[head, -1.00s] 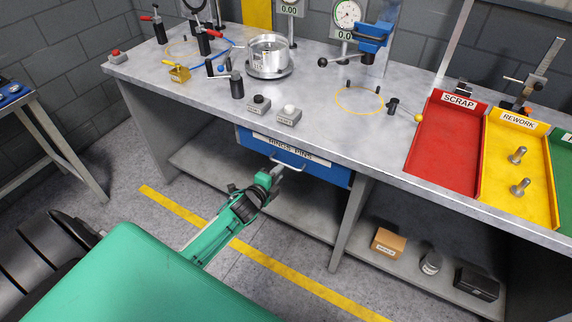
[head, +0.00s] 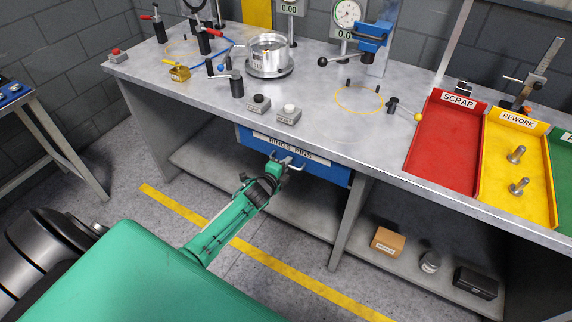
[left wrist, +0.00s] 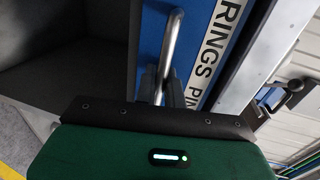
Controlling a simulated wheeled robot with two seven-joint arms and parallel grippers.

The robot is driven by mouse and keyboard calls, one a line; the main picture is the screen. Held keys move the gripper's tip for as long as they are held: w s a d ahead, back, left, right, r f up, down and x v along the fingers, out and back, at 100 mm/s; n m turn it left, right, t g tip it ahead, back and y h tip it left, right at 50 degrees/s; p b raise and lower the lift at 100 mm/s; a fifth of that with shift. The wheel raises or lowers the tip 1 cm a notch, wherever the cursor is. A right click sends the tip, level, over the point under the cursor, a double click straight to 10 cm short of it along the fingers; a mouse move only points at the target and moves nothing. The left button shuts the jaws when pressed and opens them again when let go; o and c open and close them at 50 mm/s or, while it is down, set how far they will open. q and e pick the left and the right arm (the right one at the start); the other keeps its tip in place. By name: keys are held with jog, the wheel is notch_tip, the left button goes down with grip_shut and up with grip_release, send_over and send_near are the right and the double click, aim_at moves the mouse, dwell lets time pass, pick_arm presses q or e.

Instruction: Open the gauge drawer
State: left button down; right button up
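The drawer (head: 318,168) is blue with a white label reading RINGS PINS, and hangs under the bench top. It looks closed in the head view. Its front also shows turned on its side in the left wrist view (left wrist: 153,38). The silver bar handle (left wrist: 172,45) runs between the two dark fingers of my left gripper (left wrist: 163,88). The fingers are close together with the bar between them, and they look shut on it. In the head view my left gripper (head: 285,163) is at the handle, partly hiding it. My right gripper is not in view.
The bench top (head: 330,135) overhangs the drawer. A lower shelf (head: 305,215) lies beneath, with a cardboard box (head: 388,242) to the right. The red scrap tray (head: 445,145) and yellow rework tray (head: 515,165) stand on the bench. The floor before the drawer is clear.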

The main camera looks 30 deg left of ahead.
pick_arm(q)
jog(key=shift+s, duration=0.1)
jog(key=f+p+v, duration=0.2)
jog(key=v, duration=1)
jog(key=s+f+p+v, duration=0.1)
jog(key=f+p+v, duration=0.2)
jog(key=v, duration=1)
jog(key=shift+s, duration=0.25)
jog(key=shift+f, duration=0.1)
jog(key=c, duration=1.6)
grip_release()
jog(key=shift+c, duration=0.2)
